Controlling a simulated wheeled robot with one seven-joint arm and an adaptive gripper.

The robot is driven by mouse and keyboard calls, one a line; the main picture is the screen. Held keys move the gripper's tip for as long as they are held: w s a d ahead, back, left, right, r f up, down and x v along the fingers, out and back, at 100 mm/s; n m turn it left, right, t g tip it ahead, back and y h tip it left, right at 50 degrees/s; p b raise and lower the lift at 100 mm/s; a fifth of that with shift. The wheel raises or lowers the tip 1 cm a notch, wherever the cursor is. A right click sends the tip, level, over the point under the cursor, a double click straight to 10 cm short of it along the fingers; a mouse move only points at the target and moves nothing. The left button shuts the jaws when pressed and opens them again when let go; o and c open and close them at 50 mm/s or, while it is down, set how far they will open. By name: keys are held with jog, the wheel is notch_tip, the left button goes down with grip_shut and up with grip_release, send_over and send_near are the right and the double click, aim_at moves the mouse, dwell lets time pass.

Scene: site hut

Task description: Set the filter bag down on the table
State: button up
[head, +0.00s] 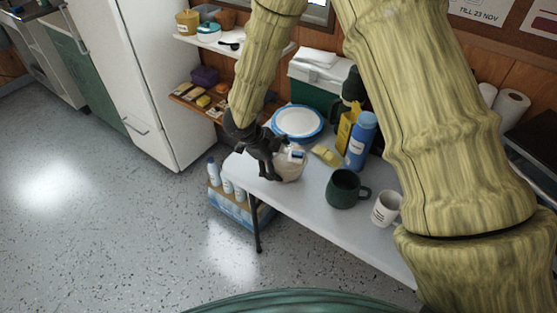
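A cream, rounded thing (291,168), which looks like the filter bag, is at the left front part of the white table (312,201). A small blue-and-white patch shows at its top. My dark gripper (272,167) is at its left side, with the fingers pointing down and overlapping its edge in the picture. I cannot tell whether the fingers are closed on it, nor whether it rests on the table or hangs just above it. My gripper hides part of its left side.
A dark green mug (345,189) and a white cup (386,208) stand to the right. Behind are a blue bottle (360,141), a yellow box (346,127), a pale yellow item (326,155) and blue-rimmed plates (297,122). Bare tabletop shows in front of the mug.

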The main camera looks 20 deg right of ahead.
jog(key=shift+o, duration=0.4)
jog(key=shift+r, duration=0.25)
jog(key=v, duration=1.1)
jog(key=shift+a+r+b, duration=0.25)
jog(key=shift+r+b, duration=0.1)
jog(key=shift+b, duration=0.1)
